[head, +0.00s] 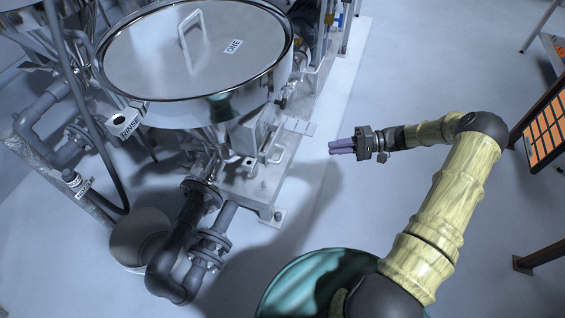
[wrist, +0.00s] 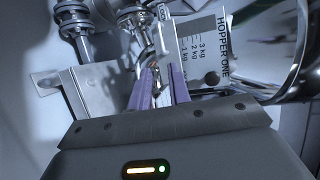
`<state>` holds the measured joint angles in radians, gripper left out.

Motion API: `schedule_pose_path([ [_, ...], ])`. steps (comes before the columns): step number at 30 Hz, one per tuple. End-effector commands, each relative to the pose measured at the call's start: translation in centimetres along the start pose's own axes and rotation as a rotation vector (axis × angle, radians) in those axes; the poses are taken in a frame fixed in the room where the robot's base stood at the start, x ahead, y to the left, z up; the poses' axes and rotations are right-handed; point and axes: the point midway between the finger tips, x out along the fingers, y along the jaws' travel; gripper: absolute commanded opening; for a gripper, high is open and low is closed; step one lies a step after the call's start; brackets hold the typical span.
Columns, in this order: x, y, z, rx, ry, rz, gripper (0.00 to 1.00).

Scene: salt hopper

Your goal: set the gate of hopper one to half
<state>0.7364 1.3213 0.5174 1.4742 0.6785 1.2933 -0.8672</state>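Hopper one is the large round steel vessel with a lid marked ONE (head: 190,65) at the upper left of the head view. A small metal handle (head: 274,152) sticks out on the hopper's right side below the lid; I cannot tell the gate's setting. My gripper (head: 331,147), with two purple fingers, is level and points left toward this handle, clear of it. In the wrist view the fingers (wrist: 163,75) stand apart with no held object visible between them.
A steel stand (head: 262,185) and dark flanged pipes (head: 190,215) lie under the hopper. A teal round drum (head: 315,275) is near the bottom. An orange-panelled rack (head: 548,130) is at the right edge. Floor between gripper and hopper is clear.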

Motion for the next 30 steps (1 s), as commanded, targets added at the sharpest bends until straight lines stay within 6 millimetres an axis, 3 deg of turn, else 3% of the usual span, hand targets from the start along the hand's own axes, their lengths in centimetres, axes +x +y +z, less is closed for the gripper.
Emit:
schedule_pose_path([
  [14,1.1,-0.1,0.0,0.000,-0.003,0.000,0.19],
  [30,10.1,0.0,0.1,0.001,-0.006,0.000,0.19],
])
